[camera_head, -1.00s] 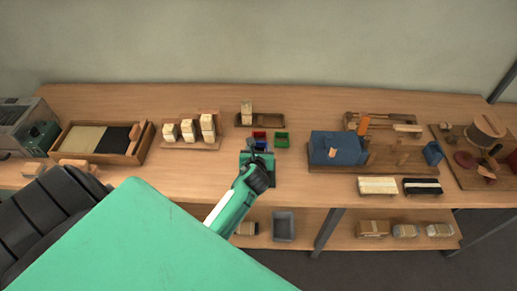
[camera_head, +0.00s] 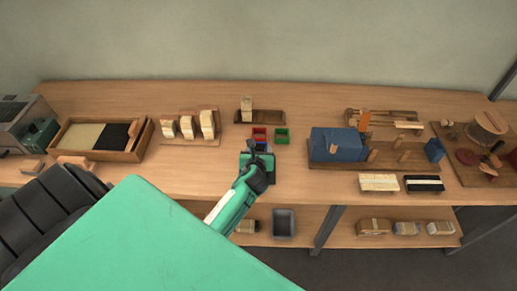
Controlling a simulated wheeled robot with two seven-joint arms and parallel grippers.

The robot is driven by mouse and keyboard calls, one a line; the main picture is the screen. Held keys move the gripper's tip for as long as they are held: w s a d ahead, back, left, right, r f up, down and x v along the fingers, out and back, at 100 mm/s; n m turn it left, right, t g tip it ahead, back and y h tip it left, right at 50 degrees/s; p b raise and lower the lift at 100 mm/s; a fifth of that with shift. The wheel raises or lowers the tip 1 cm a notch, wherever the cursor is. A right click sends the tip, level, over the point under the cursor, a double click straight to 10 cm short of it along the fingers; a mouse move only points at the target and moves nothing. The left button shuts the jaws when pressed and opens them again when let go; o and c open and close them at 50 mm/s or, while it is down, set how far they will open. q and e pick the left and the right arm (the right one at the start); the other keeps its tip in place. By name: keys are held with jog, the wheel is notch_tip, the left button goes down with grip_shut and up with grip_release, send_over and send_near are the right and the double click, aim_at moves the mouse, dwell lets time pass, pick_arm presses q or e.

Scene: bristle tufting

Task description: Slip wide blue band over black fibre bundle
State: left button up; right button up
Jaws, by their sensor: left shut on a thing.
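My left gripper (camera_head: 256,149) reaches in at the middle of the bench, over a small blue bin (camera_head: 265,147) that it mostly hides. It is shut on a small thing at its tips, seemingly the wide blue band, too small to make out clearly. Black fibre (camera_head: 115,136) fills the right part of a wooden tray (camera_head: 145,145) at the left, beside cream fibre. A separate black bundle cannot be made out for certain. My right gripper is not in view.
A red bin (camera_head: 259,133) and a green bin (camera_head: 282,136) stand by the gripper. Cream bundles (camera_head: 187,127) stand on a board to the left, and one cream block (camera_head: 246,102) on a dark stand behind. The front bench edge between is clear.

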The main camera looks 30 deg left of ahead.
pick_arm(q)
jog(key=shift+f+b, duration=0.3)
jog(key=shift+f, duration=0.35)
jog(key=shift+f, duration=0.2)
jog(key=o, duration=1.4)
jog(key=shift+o, duration=0.2)
jog(key=shift+s+d+p, duration=0.25)
jog(key=shift+s+d, duration=0.1)
jog(key=shift+s, duration=0.25)
jog(key=shift+s+d+p, duration=0.25)
jog(key=shift+s+d, duration=0.1)
jog(key=shift+s, duration=0.25)
jog(key=shift+s+d+p, duration=0.2)
jog(key=shift+s+d, duration=0.25)
jog(key=shift+s, duration=0.35)
jog(key=shift+s+d+p, duration=0.15)
jog(key=shift+s+d, duration=0.3)
jog(key=shift+s, duration=0.35)
jog(key=shift+s+d+p, duration=0.2)
jog(key=shift+s+d, duration=0.25)
jog(key=shift+s, duration=0.35)
